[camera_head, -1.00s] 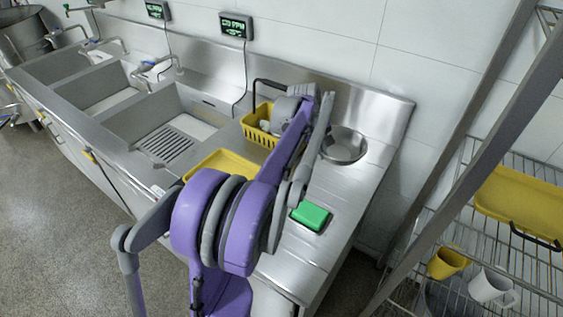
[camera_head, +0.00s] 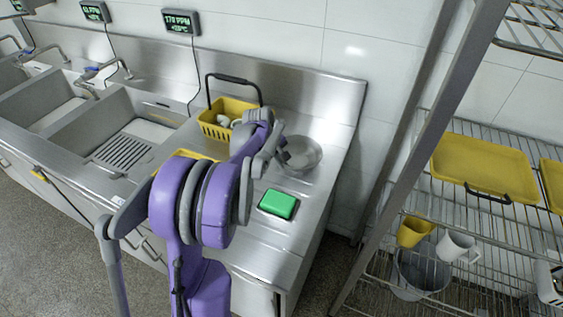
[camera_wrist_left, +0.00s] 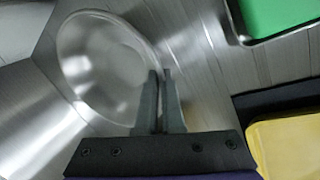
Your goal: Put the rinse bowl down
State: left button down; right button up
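The rinse bowl (camera_head: 306,150) is a shiny steel bowl at the right end of the steel counter, near the backsplash. In the left wrist view the bowl (camera_wrist_left: 100,62) lies left of the fingers, its open side facing the camera. My left gripper (camera_head: 283,157) is at the bowl's near left edge. In the left wrist view its two fingers (camera_wrist_left: 161,75) are close together, with the bowl's rim between their tips. I cannot tell whether the bowl's base touches the counter. My right gripper is not in view.
A green block in a shallow tray (camera_head: 278,204) sits in front of the bowl. A yellow basket (camera_head: 215,122) with a dark handle stands to the left. Sinks (camera_head: 125,145) lie further left. A wire rack (camera_head: 470,220) with a yellow tray and mugs stands on the right.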

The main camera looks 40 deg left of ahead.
pick_arm(q)
jog(key=shift+f, duration=0.25)
jog(key=c, duration=1)
grip_release()
jog(key=shift+r, duration=0.1)
jog(key=shift+c, duration=0.2)
jog(key=d+v, duration=0.1)
jog(key=v, duration=1.1)
jog(key=s+d+f+m, duration=0.1)
jog(key=s+d+m, duration=0.15)
jog(key=d, duration=0.45)
jog(key=s+d+m, duration=0.2)
jog(key=d+m, duration=0.2)
jog(key=d, duration=0.4)
jog(key=s+d+f+m+t, duration=0.1)
jog(key=s+d+f+m, duration=0.6)
jog(key=s+d+m, duration=0.3)
jog(key=shift+s+d+t+y, duration=0.3)
jog(key=shift+s+d, duration=0.65)
jog(key=shift+d, duration=0.1)
